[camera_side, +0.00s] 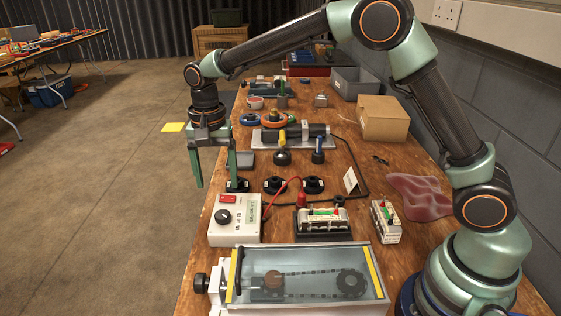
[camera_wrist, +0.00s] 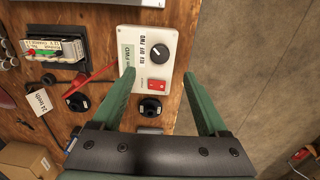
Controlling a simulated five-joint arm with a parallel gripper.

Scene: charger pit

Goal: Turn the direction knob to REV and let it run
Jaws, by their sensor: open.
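The white control box (camera_side: 234,222) stands at the bench's left edge. Its round black direction knob (camera_side: 222,216) also shows in the wrist view (camera_wrist: 157,53), beside the printed words REV, OFF and FWD. I cannot clearly tell where its pointer stands. A red rocker switch (camera_wrist: 157,85) and a pale green display (camera_wrist: 127,58) are on the same face; part of the display reads FWD. My gripper (camera_side: 215,184) is open and empty, above and behind the box. In the wrist view its fingers (camera_wrist: 158,74) spread around the switch side, apart from the knob.
A clear-covered chain drive (camera_side: 310,275) stands in front of the box. Open floor (camera_side: 120,200) lies left of the bench.

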